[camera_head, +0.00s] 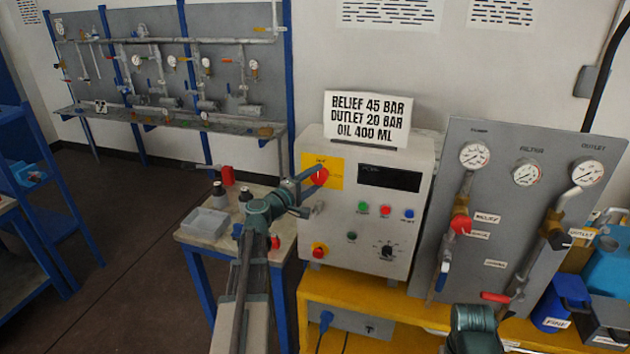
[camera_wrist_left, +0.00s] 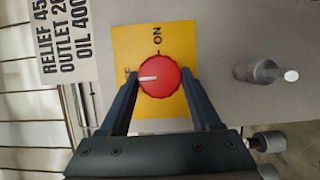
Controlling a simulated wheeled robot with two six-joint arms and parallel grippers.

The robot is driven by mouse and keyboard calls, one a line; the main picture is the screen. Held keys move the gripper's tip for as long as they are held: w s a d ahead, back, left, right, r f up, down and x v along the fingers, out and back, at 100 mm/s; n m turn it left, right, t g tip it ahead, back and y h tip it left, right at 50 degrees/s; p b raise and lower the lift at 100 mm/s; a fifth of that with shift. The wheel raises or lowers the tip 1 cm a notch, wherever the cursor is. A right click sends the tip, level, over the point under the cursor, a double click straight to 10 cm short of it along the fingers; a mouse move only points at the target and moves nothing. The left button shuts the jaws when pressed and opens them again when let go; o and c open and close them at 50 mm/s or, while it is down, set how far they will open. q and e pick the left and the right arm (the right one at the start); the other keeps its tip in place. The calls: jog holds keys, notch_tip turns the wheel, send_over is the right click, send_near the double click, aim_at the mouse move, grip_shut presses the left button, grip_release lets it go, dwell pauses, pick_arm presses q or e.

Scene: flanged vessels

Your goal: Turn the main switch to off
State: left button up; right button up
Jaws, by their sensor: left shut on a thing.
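The main switch (camera_head: 320,176) is a round red knob on a yellow plate (camera_head: 336,172) at the upper left of the white control box. In the left wrist view the knob (camera_wrist_left: 166,84) has a white mark pointing left, towards a label mostly hidden by a finger; "ON" stands above the knob on the yellow plate (camera_wrist_left: 180,40). My left gripper (camera_head: 314,185) is shut on the knob, one finger on each side, as the left wrist view also shows. My right gripper's fingers are not visible; only a teal part of my right arm shows at the bottom.
The control box (camera_head: 340,225) has several buttons, a dark display (camera_head: 389,178) and a sign (camera_head: 368,118) on top. A grey gauge panel (camera_head: 520,210) stands to its right. A small side table (camera_head: 195,240) with a tray is at the left. Floor farther left is clear.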

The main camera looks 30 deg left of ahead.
pick_arm(q)
jog(key=o, duration=1.4)
jog(key=shift+s, duration=0.1)
jog(key=s, duration=0.4)
jog(key=s+a, duration=0.1)
jog(key=s, duration=0.4)
jog(key=s+a, duration=0.1)
jog(key=s, duration=0.3)
jog(key=shift+s+a+f, duration=0.1)
jog(key=shift+s, duration=0.15)
jog(key=d+f+m+g+h, duration=0.2)
jog(key=d+f+m+g, duration=0.2)
jog(key=d, duration=0.5)
jog(key=d+f+m+g+h, duration=0.1)
jog(key=d+f+m+g, duration=0.3)
jog(key=d, duration=0.6)
jog(key=d+f+m+g+h, duration=0.25)
jog(key=d+f, duration=0.25)
jog(key=d, duration=0.4)
jog(key=s+d+f+m+g+y, duration=0.2)
jog(key=s+d+f+m+y, duration=0.1)
jog(key=s+d, duration=0.1)
jog(key=s+d+f+m+g+y, duration=0.3)
jog(key=s+d, duration=0.1)
jog(key=s, duration=0.1)
jog(key=s+d+f+m+g+y, duration=0.2)
jog(key=s+d+f+m+y, duration=0.1)
jog(key=s+d, duration=0.1)
jog(key=shift+s+m+g+y, duration=0.15)
jog(key=shift+m+g+y, duration=0.2)
